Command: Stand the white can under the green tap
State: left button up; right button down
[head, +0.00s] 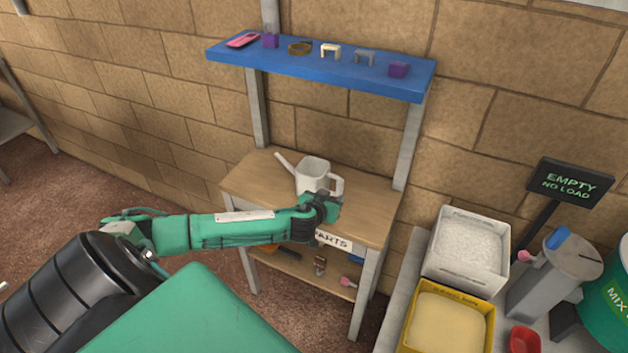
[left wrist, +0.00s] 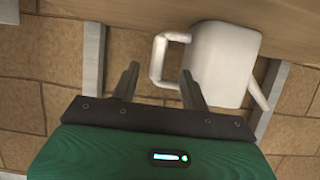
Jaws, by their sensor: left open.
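The white can (head: 313,174), a watering can with a long spout to the left and a loop handle to the right, stands upright on a wooden bench (head: 262,182). It also shows in the left wrist view (left wrist: 224,62). My left gripper (head: 328,203) is at the bench's front, close to the handle. In the left wrist view the left gripper's fingers (left wrist: 158,84) are apart and empty, and the handle lies just beyond them, roughly between the fingertips. I cannot tell whether they touch it. I see no green tap. My right gripper is not in view.
A blue shelf (head: 320,70) with several small items hangs above the bench. A lower bench shelf holds small parts. At right stand a white bin (head: 468,250), a yellow bin (head: 447,320), a grey post (head: 556,275), an "EMPTY NO LOAD" sign (head: 570,184) and a green drum (head: 607,305).

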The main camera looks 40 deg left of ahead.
aim_at(338, 190)
pick_arm(q)
jog(key=shift+w+a+f, duration=0.15)
jog(key=shift+w+f, duration=0.05)
jog(key=shift+w, duration=0.25)
jog(key=shift+w+a+p, duration=0.1)
jog(key=shift+w+p, duration=0.35)
jog(key=shift+w, duration=0.15)
jog(key=p+x, duration=0.1)
jog(key=x, duration=0.2)
jog(key=shift+w+f, duration=0.2)
jog(key=shift+w, duration=0.1)
jog(key=shift+w+f, duration=0.1)
grip_shut()
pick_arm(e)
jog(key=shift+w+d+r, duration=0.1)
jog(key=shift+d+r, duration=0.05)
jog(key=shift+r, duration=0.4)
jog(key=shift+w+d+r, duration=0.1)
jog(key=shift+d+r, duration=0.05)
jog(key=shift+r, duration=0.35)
